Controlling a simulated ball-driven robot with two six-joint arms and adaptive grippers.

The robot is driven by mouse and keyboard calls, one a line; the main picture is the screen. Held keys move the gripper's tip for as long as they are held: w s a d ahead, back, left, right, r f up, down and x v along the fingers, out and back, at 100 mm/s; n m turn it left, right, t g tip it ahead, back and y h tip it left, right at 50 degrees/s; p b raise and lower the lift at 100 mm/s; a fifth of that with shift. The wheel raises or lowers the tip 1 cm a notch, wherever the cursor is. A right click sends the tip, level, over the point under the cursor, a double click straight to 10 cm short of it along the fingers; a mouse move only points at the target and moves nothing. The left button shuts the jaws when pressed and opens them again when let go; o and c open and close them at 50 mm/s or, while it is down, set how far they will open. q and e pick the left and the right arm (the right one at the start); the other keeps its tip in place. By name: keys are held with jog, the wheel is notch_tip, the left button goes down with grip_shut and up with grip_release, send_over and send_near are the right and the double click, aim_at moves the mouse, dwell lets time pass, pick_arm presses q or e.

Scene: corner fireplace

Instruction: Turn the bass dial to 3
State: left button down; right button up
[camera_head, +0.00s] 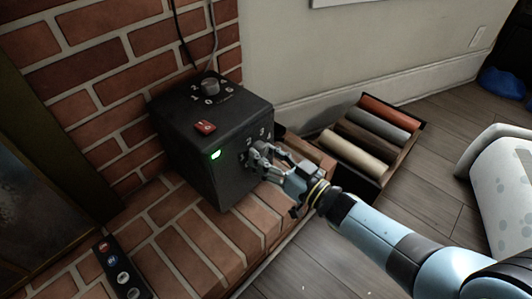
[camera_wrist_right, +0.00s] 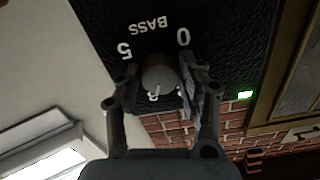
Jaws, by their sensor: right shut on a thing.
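The black speaker box (camera_head: 205,150) stands on the brick ledge against the brick wall. The bass dial (camera_wrist_right: 158,73) is a grey round knob on the box's side, with BASS, 0 and 5 printed around it, upside down in the right wrist view. My right gripper (camera_head: 262,157) is shut on this dial, one finger on each side; it also shows in the wrist view (camera_wrist_right: 159,84). In the head view the gripper mostly hides the dial, with numerals showing just above. A small white mark at the knob's lower edge is unclear, so I cannot tell its setting. My left gripper is out of view.
A remote (camera_head: 121,267) lies on the bricks. A crate of rolls (camera_head: 408,146) stands to the right.

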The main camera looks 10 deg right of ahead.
dwell(0.4)
jog(key=o, duration=1.1)
jog(key=shift+o, duration=0.2)
jog(key=v, duration=1.2)
